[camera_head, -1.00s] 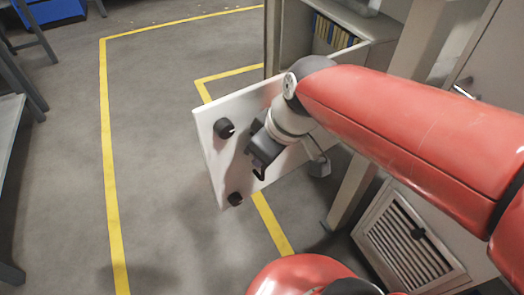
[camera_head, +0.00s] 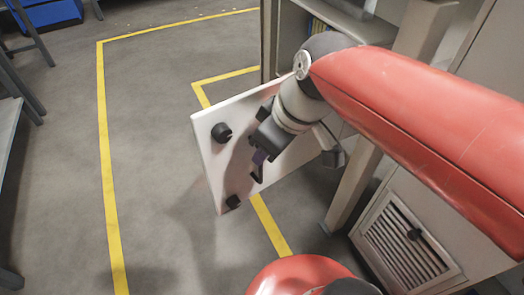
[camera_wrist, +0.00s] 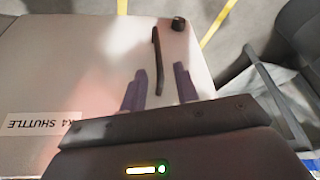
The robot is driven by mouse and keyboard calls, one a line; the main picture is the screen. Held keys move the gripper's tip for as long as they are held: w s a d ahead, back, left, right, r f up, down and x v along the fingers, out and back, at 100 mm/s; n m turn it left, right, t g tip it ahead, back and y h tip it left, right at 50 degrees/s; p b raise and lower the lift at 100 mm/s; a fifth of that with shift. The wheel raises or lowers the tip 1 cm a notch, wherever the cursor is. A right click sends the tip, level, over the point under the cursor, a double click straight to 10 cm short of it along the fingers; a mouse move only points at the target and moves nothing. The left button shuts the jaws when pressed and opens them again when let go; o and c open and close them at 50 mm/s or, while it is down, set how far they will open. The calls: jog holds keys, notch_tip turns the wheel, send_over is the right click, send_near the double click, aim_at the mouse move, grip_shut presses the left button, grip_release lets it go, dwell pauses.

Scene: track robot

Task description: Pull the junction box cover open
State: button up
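The cover (camera_head: 205,150) is a white panel with two black knobs, standing swung out from the cabinet in the head view. In the wrist view the cover (camera_wrist: 75,65) fills the left and middle and carries a "SHUTTLE" label. Its dark bar handle (camera_wrist: 157,55) runs between the two purple fingers. My gripper (camera_wrist: 160,70) is open, with visible gaps on both sides of the handle. In the head view my gripper (camera_head: 260,150) is over the cover's face near the handle; my wrist hides part of the panel.
An open cabinet (camera_head: 293,45) stands behind the cover, beside a beige post (camera_head: 352,190). A louvred panel (camera_head: 400,245) is at lower right. Bench legs (camera_head: 25,95) and a blue bin (camera_head: 50,12) are at left. Floor with yellow lines (camera_head: 108,180) is clear left of the cover.

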jog(key=v, duration=0.3)
dwell(0.5)
jog(key=s+d+f+m+t+h+p, duration=0.2)
jog(key=s+d+f+m+h, duration=0.1)
jog(key=d+m, duration=0.7)
jog(key=shift+s+t+h+p, duration=0.25)
jog(key=shift+t+h+p, duration=0.05)
jog(key=shift+p, duration=0.05)
jog(key=shift+d, duration=0.15)
dwell(0.3)
